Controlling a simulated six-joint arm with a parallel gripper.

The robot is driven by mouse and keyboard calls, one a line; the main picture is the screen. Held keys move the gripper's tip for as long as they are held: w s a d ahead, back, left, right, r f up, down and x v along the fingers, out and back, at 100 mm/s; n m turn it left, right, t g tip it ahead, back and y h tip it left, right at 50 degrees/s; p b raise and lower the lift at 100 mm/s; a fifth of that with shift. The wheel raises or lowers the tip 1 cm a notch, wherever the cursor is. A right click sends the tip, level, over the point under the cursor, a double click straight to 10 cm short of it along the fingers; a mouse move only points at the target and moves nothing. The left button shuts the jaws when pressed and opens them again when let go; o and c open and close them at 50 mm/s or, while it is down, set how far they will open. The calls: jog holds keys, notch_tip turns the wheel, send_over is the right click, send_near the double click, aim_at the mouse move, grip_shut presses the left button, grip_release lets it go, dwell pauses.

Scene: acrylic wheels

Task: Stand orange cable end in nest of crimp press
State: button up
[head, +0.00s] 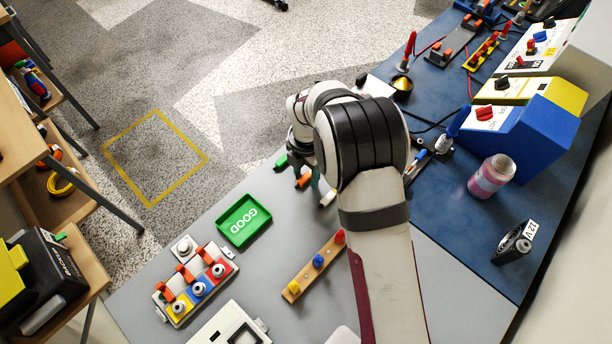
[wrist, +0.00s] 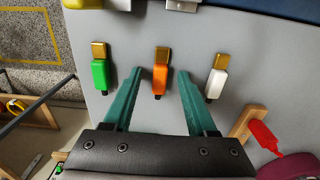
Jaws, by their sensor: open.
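The orange cable end (wrist: 160,79), with a brass-coloured tip, lies on the grey table between the two teal fingers of my gripper (wrist: 159,78) in the wrist view. My gripper is open, one finger on each side, and not closed on it. Whether the fingers are above it or level with it I cannot tell. A green cable end (wrist: 100,73) lies to its left and a white one (wrist: 216,83) to its right. In the head view the orange cable end (head: 303,181) shows beside my arm, which covers most of my gripper. I cannot clearly identify the crimp press or its nest.
A green GOOD tray (head: 244,220), a wooden strip with coloured knobs (head: 316,266) and a block with coloured posts (head: 194,284) stand on the grey table. The blue mat (head: 440,215) carries a pink bottle (head: 491,177) and several devices.

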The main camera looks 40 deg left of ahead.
aim_at(306, 176)
grip_shut()
jog(key=shift+r, duration=0.15)
dwell(0.4)
jog(key=shift+r, duration=0.4)
notch_tip(306, 176, up, 3)
jog(key=shift+f, duration=0.1)
jog(key=w+d+r, duration=0.5)
jog(key=d+r, duration=0.2)
jog(key=d, duration=0.3)
jog(key=w+a+f, duration=0.1)
jog(key=w+a, duration=0.4)
jog(key=a, duration=0.5)
jog(key=shift+w+a+f, duration=0.25)
jog(key=shift+f, duration=0.1)
